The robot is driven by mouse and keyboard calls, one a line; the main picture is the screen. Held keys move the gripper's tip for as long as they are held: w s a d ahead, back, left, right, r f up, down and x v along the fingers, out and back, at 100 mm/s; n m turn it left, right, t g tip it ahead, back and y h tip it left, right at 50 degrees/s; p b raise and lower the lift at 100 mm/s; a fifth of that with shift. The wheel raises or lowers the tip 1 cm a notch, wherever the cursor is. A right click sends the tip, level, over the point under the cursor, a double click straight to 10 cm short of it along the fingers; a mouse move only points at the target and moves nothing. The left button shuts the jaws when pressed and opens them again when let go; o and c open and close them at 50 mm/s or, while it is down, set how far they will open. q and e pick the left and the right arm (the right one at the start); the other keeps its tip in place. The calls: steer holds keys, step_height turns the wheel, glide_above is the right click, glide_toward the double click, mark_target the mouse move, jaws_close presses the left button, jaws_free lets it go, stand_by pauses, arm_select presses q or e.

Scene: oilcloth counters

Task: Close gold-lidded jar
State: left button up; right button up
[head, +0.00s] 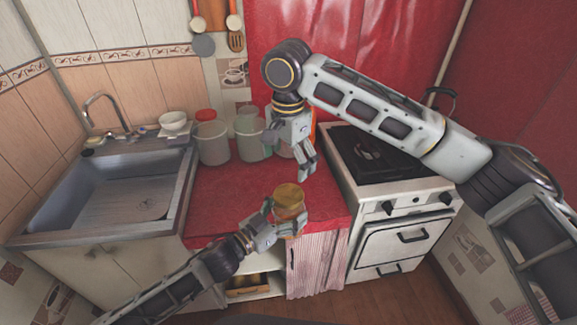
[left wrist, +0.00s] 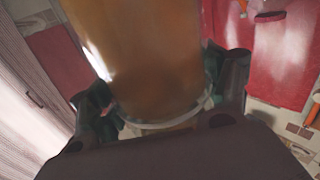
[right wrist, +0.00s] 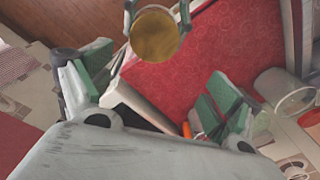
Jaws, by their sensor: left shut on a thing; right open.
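The gold-lidded jar (head: 290,217) is at the front edge of the red counter in the head view. Its gold lid (head: 288,194) sits on top; I cannot tell how tightly. The lid faces the camera in the right wrist view (right wrist: 154,36). My left gripper (head: 274,216) is shut around the jar's body, whose amber side fills the left wrist view (left wrist: 155,55). I cannot tell whether the jar's base touches the counter. My right gripper (head: 308,165) is open and empty, above and behind the jar, its fingers (right wrist: 155,92) apart from the lid.
A red-lidded canister (head: 212,142) and a clear canister (head: 250,138) stand at the back of the red counter (head: 225,195). The sink (head: 115,195) and white bowls (head: 173,122) are left. The stove (head: 385,160) is right. The counter's left middle is clear.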

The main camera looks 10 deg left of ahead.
steer(key=n, duration=0.4)
steer(key=shift+s+f+n, duration=0.1)
steer(key=shift+f+n, duration=0.25)
steer(key=shift+n, duration=0.05)
steer(key=n, duration=0.4)
steer(key=shift+s+f+n, duration=0.1)
steer(key=shift+f+n, duration=0.1)
steer(key=shift+n, duration=0.2)
steer(key=n, duration=0.4)
steer(key=shift+d+f+n+g, duration=0.1)
steer(key=shift+n+g, duration=0.2)
steer(key=n, duration=0.4)
steer(key=shift+s+n, duration=0.15)
steer(key=shift+n, duration=0.25)
steer(key=n, duration=0.4)
steer(key=shift+n, duration=0.3)
steer(key=n, duration=0.4)
steer(key=shift+s+n, duration=0.15)
steer(key=shift+n, duration=0.25)
steer(key=n, duration=0.4)
steer(key=shift+n, duration=0.3)
steer(key=n, duration=0.4)
steer(key=shift+n, duration=0.4)
